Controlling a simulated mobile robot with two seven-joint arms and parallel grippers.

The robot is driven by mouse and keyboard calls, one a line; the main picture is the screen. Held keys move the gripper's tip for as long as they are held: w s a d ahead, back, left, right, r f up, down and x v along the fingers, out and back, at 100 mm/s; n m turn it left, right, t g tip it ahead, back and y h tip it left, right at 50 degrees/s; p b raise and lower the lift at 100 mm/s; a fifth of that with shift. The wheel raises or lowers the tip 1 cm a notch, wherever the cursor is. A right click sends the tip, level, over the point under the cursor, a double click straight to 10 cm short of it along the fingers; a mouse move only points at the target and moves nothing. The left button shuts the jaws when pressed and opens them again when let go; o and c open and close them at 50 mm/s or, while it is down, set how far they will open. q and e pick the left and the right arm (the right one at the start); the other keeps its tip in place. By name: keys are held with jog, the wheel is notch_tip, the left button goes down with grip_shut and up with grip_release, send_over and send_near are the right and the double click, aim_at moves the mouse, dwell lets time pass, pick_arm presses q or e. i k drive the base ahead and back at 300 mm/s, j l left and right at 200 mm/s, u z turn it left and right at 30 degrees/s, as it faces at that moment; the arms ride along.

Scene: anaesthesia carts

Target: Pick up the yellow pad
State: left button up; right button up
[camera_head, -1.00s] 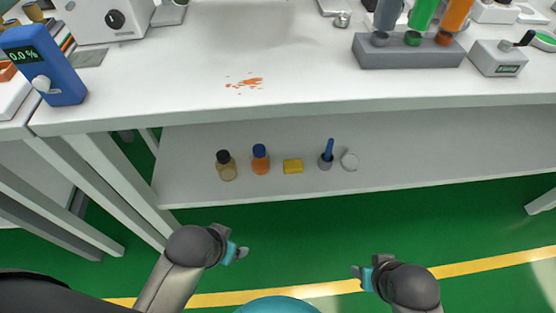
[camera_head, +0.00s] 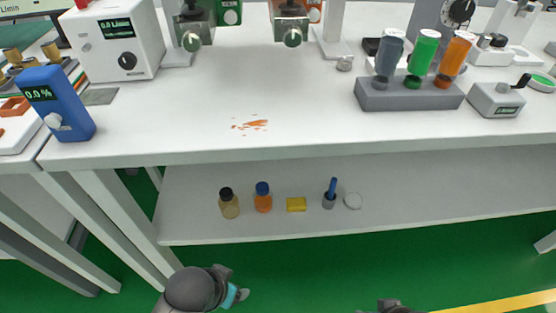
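The yellow pad (camera_head: 296,204) lies on the white lower shelf (camera_head: 420,192), below the tabletop. An orange bottle with a blue cap (camera_head: 263,198) stands to its left, and a small grey cup with a blue stick (camera_head: 330,194) stands to its right. My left gripper (camera_head: 239,296) is low in the view, in front of the shelf and apart from the pad. Its small fingers are too unclear to tell if they are open. My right gripper (camera_head: 390,304) shows only in part at the bottom edge, also away from the pad.
A tan bottle with a black cap (camera_head: 229,204) and a white round lid (camera_head: 353,201) also stand on the shelf. The tabletop (camera_head: 300,120) overhangs it, with an orange spill (camera_head: 251,125), a blue meter (camera_head: 57,103) and a tube rack (camera_head: 408,97) on top.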

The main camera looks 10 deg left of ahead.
aim_at(298, 204)
jog(key=i+l+u, duration=0.6)
jog(key=l, duration=0.35)
jog(key=i, duration=0.05)
